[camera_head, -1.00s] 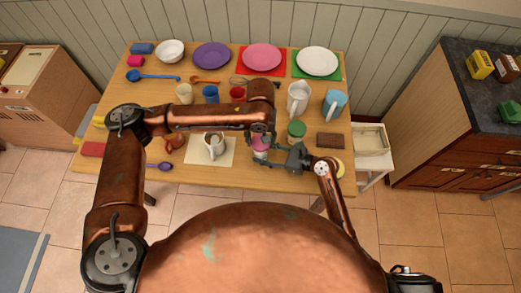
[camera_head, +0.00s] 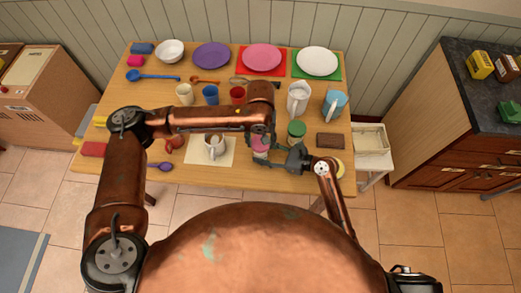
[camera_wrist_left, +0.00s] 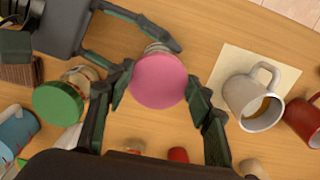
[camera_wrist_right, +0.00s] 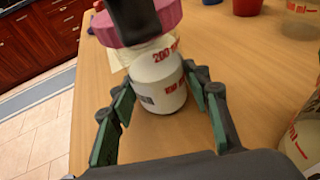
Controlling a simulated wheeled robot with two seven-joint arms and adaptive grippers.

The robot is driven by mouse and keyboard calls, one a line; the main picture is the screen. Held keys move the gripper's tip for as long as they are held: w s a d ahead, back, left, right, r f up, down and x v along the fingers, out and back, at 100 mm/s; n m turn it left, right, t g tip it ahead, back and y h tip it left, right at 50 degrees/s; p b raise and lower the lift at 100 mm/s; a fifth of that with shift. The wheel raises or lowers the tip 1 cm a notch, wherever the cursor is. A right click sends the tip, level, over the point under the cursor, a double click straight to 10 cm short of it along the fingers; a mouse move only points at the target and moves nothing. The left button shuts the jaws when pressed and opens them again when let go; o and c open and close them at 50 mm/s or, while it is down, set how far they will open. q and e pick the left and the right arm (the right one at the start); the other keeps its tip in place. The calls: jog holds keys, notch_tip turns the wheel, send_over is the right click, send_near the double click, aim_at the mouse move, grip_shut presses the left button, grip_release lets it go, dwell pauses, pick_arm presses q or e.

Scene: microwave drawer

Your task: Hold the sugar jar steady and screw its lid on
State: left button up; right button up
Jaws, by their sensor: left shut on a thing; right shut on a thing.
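The sugar jar (camera_wrist_right: 160,88) is a pale container with white contents and red volume marks, standing upright on the table. Its pink lid (camera_wrist_left: 158,80) sits over the jar's mouth; how far it is threaded I cannot tell. My left gripper (camera_head: 262,134) comes down from above and is shut on the lid, a finger on either side of it in the left wrist view. My right gripper (camera_head: 280,160) reaches in low from the right and is shut on the jar's body. The lid and left gripper hide most of the jar in the head view.
A green-lidded jar (camera_head: 297,129) stands close at the right, with a white pitcher (camera_head: 298,98) behind it. A grey mug (camera_head: 214,146) on a pale mat and a red mug (camera_head: 175,143) stand at the left. A brown block (camera_head: 333,140) lies at the right.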

dwell(0.8)
jog(key=o, duration=0.3)
jog(key=c, duration=1.1)
pick_arm(q)
jog(key=o, duration=0.8)
jog(key=shift+f, duration=0.1)
pick_arm(e)
grip_shut()
